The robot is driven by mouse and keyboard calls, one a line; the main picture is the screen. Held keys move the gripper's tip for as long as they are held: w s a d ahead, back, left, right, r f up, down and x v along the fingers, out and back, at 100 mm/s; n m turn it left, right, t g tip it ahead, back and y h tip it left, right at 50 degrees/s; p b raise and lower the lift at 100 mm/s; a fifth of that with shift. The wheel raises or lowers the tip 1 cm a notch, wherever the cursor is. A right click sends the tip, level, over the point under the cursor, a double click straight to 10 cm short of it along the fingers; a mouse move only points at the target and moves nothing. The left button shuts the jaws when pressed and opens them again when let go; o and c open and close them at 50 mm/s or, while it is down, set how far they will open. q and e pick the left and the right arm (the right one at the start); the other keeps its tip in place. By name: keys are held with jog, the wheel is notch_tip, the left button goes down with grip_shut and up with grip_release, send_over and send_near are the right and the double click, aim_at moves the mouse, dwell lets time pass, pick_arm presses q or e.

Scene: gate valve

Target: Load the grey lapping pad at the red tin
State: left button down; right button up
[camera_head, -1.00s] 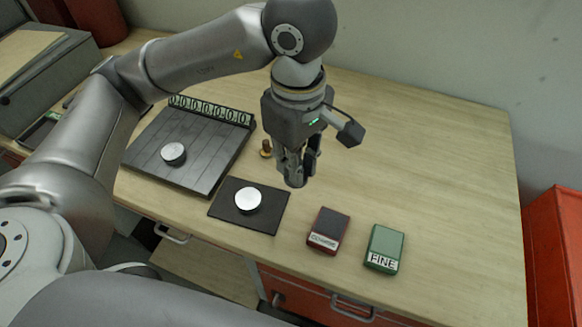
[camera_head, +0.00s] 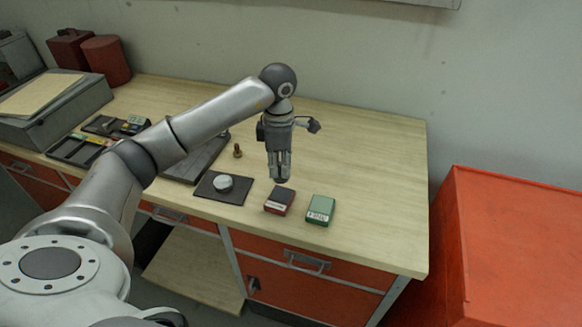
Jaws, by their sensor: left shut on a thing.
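The red tin (camera_head: 279,200), dark red with a pale label, lies near the front edge of the wooden bench. The green tin (camera_head: 321,209) with a pale label lies just right of it. My left gripper (camera_head: 280,167) points down above and slightly behind the red tin. It is shut on a small dark grey round piece, which looks like the grey lapping pad (camera_head: 281,180); the fingers partly cover it. Whether the pad touches the tin I cannot tell. My right gripper is not in view.
A white disc (camera_head: 223,183) sits on a black mat (camera_head: 240,193) left of the tins. A ribbed dark plate (camera_head: 200,160) and a small brass piece (camera_head: 237,151) are behind it. A red cabinet (camera_head: 510,240) stands at right. The bench's right rear is clear.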

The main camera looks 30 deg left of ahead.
aim_at(281, 180)
pick_arm(q)
jog(key=f, duration=0.1)
jog(key=f+b, duration=0.1)
jog(key=shift+w+a+f, duration=0.15)
jog(key=shift+w+f, duration=0.05)
jog(key=shift+f, duration=0.15)
jog(key=shift+s+f+b, duration=0.1)
jog(key=shift+f+b, duration=0.55)
jog(key=shift+f, duration=0.1)
jog(key=shift+f+b, duration=0.35)
jog(key=shift+f, duration=0.5)
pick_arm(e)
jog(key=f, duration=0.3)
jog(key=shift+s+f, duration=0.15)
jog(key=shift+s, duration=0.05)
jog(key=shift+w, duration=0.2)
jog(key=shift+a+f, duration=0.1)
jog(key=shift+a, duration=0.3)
pick_arm(q)
jog(key=shift+f+b, duration=0.35)
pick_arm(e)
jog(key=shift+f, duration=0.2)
pick_arm(q)
jog(key=shift+f, duration=0.1)
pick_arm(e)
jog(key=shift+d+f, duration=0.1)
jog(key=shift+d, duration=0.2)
